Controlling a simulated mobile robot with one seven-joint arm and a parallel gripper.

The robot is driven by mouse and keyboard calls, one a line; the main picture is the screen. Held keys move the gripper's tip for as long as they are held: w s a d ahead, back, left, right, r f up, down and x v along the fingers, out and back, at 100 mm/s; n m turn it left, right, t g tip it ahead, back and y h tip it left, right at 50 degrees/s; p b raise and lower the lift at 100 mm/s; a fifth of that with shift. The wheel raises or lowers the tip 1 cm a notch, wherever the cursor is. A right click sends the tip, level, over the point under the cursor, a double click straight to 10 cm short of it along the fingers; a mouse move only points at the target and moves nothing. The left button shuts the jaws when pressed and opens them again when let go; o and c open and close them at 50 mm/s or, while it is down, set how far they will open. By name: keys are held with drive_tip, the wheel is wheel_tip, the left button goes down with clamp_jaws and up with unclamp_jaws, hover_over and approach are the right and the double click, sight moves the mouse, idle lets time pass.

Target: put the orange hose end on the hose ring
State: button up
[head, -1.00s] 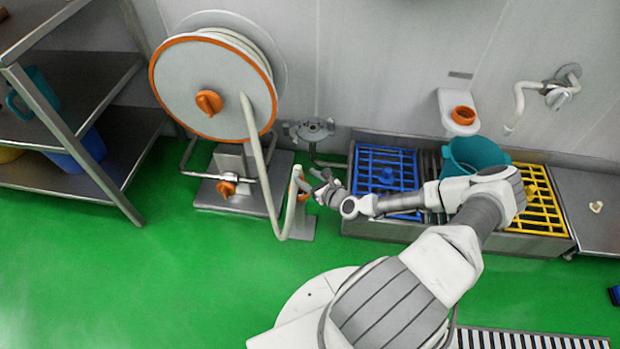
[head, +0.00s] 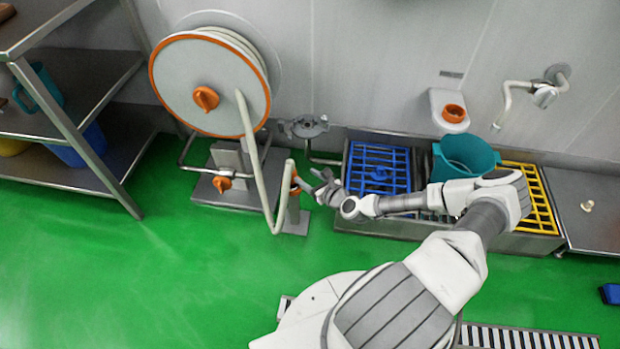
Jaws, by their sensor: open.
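The pale hose (head: 260,180) hangs from the reel (head: 195,85), loops low and rises to an upright end beside a short stand on a grey floor plate. Orange parts (head: 294,187) show at this end and on the stand; I cannot tell where the orange hose end stops and the stand begins, or whether they touch. My gripper (head: 317,182) is open and empty, just right of the hose's upright end. No hose ring can be made out for certain; a white wall bracket holds an orange ring-like part (head: 454,112) at the right.
A trough with a blue grate (head: 378,168) and a yellow grate (head: 540,205) stands behind my arm, with a teal bucket (head: 465,158) on it. Steel shelves (head: 85,140) stand at the left. A metal wall fitting (head: 304,127) is behind my gripper.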

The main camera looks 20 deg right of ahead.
drive_tip(key=shift+s+d+r, duration=0.1)
drive_tip(key=shift+s+r, duration=0.05)
drive_tip(key=shift+s, duration=0.15)
idle(0.6)
